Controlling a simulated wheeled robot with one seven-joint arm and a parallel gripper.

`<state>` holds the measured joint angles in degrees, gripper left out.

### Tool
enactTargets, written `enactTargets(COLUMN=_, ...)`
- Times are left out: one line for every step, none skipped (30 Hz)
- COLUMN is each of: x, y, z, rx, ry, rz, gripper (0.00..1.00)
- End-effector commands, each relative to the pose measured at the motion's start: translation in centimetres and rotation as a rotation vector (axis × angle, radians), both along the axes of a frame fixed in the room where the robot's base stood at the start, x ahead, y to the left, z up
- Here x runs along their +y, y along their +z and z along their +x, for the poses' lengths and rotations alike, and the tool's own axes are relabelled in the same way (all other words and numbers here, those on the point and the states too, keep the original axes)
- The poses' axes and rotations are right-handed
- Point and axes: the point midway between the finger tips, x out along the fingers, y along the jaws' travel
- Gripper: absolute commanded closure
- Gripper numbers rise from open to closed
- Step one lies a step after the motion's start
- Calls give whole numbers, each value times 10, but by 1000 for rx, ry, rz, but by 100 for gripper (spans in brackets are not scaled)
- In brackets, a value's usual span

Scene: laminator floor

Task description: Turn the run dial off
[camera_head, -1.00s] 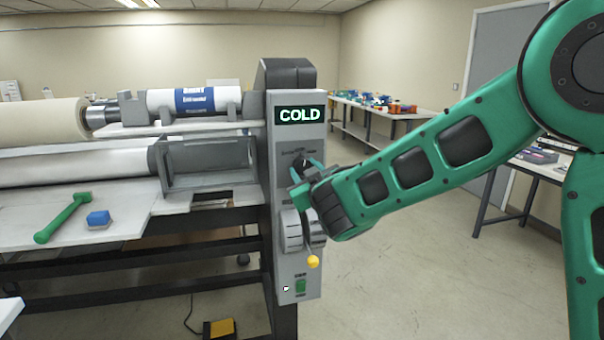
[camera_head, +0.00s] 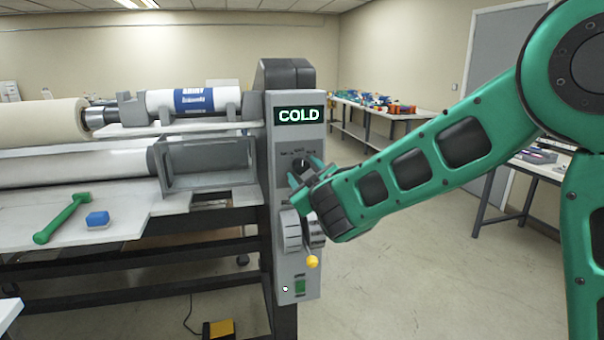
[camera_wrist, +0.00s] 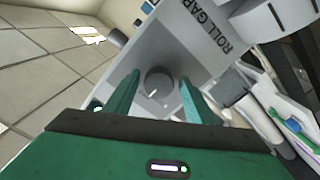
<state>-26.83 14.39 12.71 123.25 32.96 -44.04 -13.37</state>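The run dial (camera_head: 302,163) is a small dark round knob on the grey control panel (camera_head: 284,139), below the lit COLD display (camera_head: 298,115). A pale mark on it seems to point up; the labels around it are too small to read. My gripper (camera_head: 306,170) is at the dial with its fingers spread. In the wrist view, the dial (camera_wrist: 158,82) shows as a grey round knob ahead of and between the two parted green fingers of my gripper (camera_wrist: 158,88), with gaps on both sides. My wrist hides part of the panel.
Below the dial are a large grey wheel (camera_head: 291,231) and a yellow-knobbed lever (camera_head: 312,262), close under my wrist. A green switch (camera_head: 300,287) sits lower. A ROLL GAP label (camera_wrist: 207,27) shows in the wrist view.

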Motion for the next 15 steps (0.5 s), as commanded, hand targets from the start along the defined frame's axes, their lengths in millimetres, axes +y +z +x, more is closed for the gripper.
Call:
enactTargets(x=0, y=1, z=0, rx=-1, ry=1, rz=1, gripper=45)
enactTargets(x=0, y=1, z=0, rx=-2, ry=0, rz=2, gripper=45)
enactTargets(x=0, y=1, z=0, rx=-2, ry=0, rz=2, gripper=45)
enactTargets(x=1, y=1, z=0, rx=-2, ry=0, rz=2, gripper=45)
enactTargets(x=1, y=1, z=0, rx=-3, ry=1, rz=2, gripper=45)
enactTargets(x=1, y=2, z=1, rx=-3, ry=0, rz=2, gripper=45)
enactTargets(x=1, y=2, z=1, rx=-3, ry=0, rz=3, gripper=45)
enactTargets(x=1, y=2, z=1, rx=-3, ry=0, rz=3, gripper=45)
enactTargets(x=1, y=2, z=0, rx=-4, ry=1, rz=3, gripper=45)
enactTargets(x=0, y=2, z=-1, rx=-4, ry=1, rz=3, gripper=45)
enactTargets(x=0, y=2, z=-2, rx=-4, ry=1, rz=2, gripper=45)
enactTargets(x=-1, y=2, z=-5, rx=-4, ry=1, rz=2, gripper=45)
enactTargets(x=-1, y=3, z=-8, rx=-3, ry=1, rz=3, gripper=45)
enactTargets(x=-2, y=3, z=-11, rx=-4, ry=2, rz=4, gripper=45)
enactTargets(x=-4, y=3, z=-17, rx=-4, ry=2, rz=2, gripper=45)
